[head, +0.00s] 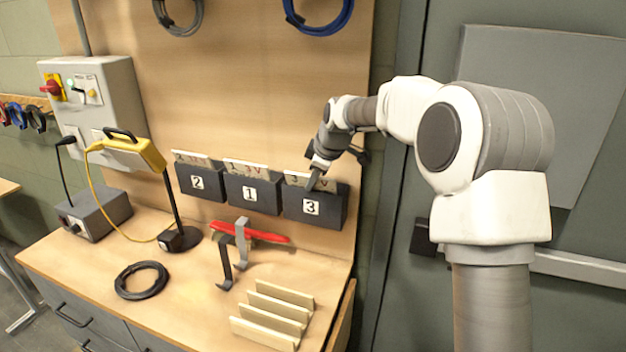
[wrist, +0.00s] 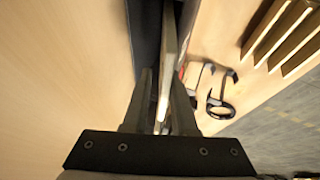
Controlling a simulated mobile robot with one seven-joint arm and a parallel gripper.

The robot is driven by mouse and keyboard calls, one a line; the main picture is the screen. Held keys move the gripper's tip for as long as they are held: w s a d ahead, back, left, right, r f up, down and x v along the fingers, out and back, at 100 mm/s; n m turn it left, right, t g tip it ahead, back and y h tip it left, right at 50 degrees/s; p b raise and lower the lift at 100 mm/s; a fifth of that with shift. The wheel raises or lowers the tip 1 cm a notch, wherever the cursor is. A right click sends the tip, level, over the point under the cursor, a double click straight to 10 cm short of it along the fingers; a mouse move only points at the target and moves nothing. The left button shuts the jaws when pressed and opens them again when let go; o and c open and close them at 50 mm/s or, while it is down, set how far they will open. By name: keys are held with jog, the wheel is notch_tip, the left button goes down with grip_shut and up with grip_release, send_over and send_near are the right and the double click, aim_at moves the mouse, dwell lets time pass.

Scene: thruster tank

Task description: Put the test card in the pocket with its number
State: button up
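Three dark pockets hang on the wooden board, marked 2 (head: 198,183), 1 (head: 250,194) and 3 (head: 311,208). A pale card stands upright in each: one in pocket 2 (head: 192,158), one in pocket 1 (head: 246,168) and one in pocket 3 (head: 294,179). The printing on their tops is too small to read surely. My gripper (head: 313,182) is at the top of pocket 3. In the wrist view, my gripper's fingers (wrist: 163,85) straddle a card (wrist: 171,45) seen edge-on, with a narrow gap beside the left finger. The fingers look open. The card's lower part is hidden.
A slotted wooden rack (head: 270,320) stands at the bench's front right. Hooked grey brackets (head: 242,245), a red-handled tool (head: 262,236), a coiled black cable (head: 141,280) and a yellow device on a stand (head: 140,150) are nearby. The bench middle has some free room.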

jog(key=shift+s+d+f, duration=0.1)
jog(key=shift+s+f, duration=0.1)
jog(key=shift+f, duration=0.25)
jog(key=shift+s+f, duration=0.15)
jog(key=shift+f, duration=0.3)
jog(key=w+v, duration=0.1)
jog(key=v, duration=1.7)
jog(key=shift+r, duration=0.65)
jog(key=s+d+f+m+h, duration=0.1)
jog(key=s+d+f+m, duration=0.1)
jog(key=s, duration=0.9)
jog(key=s+d+f+m+h, duration=0.1)
jog(key=s+f+m, duration=0.4)
jog(key=s, duration=0.6)
jog(key=s+d+f+m, duration=0.3)
jog(key=s+m, duration=0.4)
jog(key=s, duration=0.4)
jog(key=shift+d+f+h, duration=0.35)
jog(key=shift+f+h, duration=0.05)
